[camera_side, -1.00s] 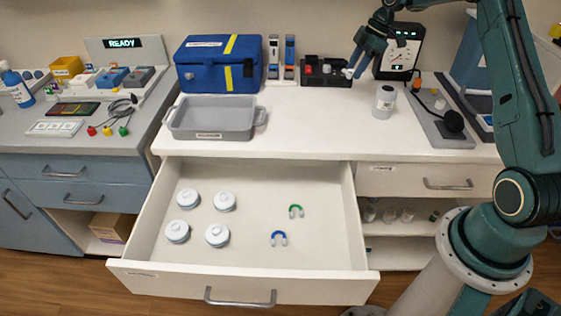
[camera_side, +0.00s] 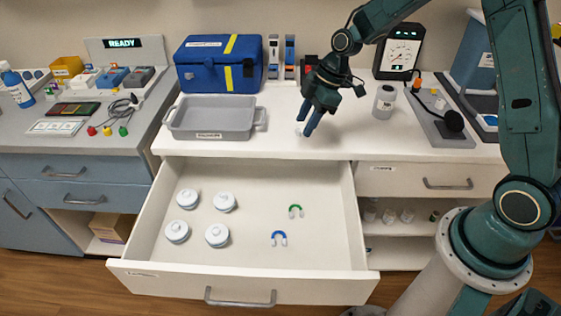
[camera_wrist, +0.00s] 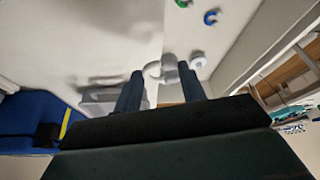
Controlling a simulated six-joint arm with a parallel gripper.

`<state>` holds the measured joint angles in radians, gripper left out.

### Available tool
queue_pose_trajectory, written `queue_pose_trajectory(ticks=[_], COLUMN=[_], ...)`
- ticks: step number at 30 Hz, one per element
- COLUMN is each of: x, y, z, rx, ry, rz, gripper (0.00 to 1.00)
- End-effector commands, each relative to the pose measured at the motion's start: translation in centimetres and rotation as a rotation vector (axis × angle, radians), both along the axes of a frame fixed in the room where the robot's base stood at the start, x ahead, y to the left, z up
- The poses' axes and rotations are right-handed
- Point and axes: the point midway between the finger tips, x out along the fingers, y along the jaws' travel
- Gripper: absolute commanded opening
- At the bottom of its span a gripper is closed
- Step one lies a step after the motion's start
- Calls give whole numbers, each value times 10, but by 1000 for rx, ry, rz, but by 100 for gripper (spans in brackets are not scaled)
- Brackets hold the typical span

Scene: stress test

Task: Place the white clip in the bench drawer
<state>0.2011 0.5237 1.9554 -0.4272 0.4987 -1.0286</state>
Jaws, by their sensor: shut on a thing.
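My gripper (camera_side: 306,128) is above the bench top near its front edge, behind the open bench drawer (camera_side: 325,268). It is shut on the white clip (camera_side: 299,130), small and pale at the fingertips. In the wrist view the white clip (camera_wrist: 153,69) shows between the two dark fingers, partly hard to tell from the pale surfaces behind it. Inside the drawer lie a green clip (camera_side: 296,208) and a blue clip (camera_side: 279,234), on the right half. Several round white lidded containers (camera_side: 217,235) stand on the left half.
A grey tray (camera_side: 212,131) stands on the bench left of my gripper, with a blue case (camera_side: 219,62) behind it.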

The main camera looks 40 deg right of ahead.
Motion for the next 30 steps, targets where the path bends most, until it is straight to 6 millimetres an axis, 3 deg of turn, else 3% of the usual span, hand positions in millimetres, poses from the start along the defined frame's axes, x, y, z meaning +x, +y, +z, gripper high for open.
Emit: queue_pose_trajectory(ticks=[9, 18, 24, 30], x=[-62, -122, -141, -146], y=[58, 86, 92, 93], z=[-14, -25, -28, -28], rx=[0, 0, 0, 0], ry=[1, 2, -1, 0], rz=[45, 91, 109, 113], gripper=[20, 20, 20, 20])
